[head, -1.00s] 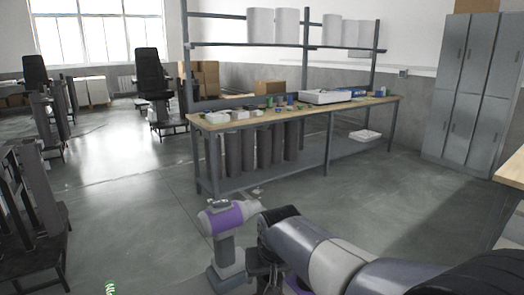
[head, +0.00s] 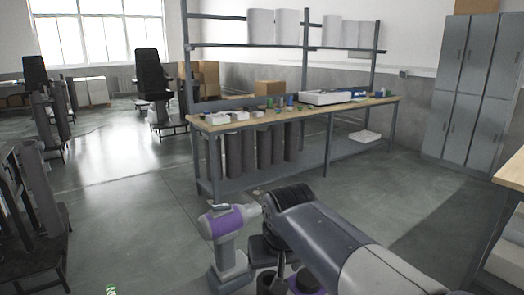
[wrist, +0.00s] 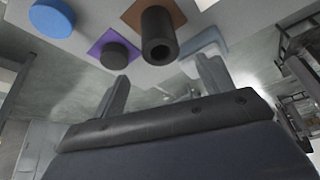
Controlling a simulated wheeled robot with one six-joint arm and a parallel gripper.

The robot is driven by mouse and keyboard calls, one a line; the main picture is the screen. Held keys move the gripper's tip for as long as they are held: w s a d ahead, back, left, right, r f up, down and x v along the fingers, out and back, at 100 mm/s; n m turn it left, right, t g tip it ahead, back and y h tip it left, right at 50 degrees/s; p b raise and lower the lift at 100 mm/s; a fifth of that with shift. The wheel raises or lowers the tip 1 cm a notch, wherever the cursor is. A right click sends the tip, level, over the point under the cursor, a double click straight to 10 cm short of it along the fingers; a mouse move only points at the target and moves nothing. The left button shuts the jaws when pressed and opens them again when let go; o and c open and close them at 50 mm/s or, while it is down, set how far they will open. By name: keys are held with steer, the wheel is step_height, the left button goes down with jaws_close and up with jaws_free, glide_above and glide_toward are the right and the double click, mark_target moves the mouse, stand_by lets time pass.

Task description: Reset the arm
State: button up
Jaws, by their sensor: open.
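My arm reaches in from the lower right in the head view, bent down near the lower middle. My gripper (wrist: 163,69) shows in the wrist view with its two fingers wide apart and nothing between them. Beyond the fingers is a light grey surface (wrist: 75,65) with several items on it. A black hollow cylinder (wrist: 158,33) stands on a brown square. A black round piece (wrist: 114,55) sits on a purple square. A blue round piece (wrist: 51,18) is at the left. The fingers look apart from all of these.
A purple and grey drill (head: 229,222) stands upright beside my arm in the head view. A workbench (head: 300,113) with small parts, trays and shelves is behind. Lockers (head: 467,90) are at the right, dark lift columns (head: 28,215) at the left. Open floor lies between.

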steer(key=b+x, duration=0.2)
steer(key=x, duration=1)
steer(key=shift+d, duration=0.1)
step_height(320, 180, up, 11)
steer(key=p, duration=0.3)
steer(key=w+d+f+m+p, duration=0.1)
steer(key=w+d+p, duration=0.1)
steer(key=d+p, duration=0.4)
steer(key=w+d+f+m+h+p, duration=0.1)
steer(key=d+p, duration=0.6)
steer(key=p, duration=0.7)
steer(key=shift+w+d+f, duration=0.25)
steer(key=shift+w+f, duration=0.05)
steer(key=shift+w, duration=0.25)
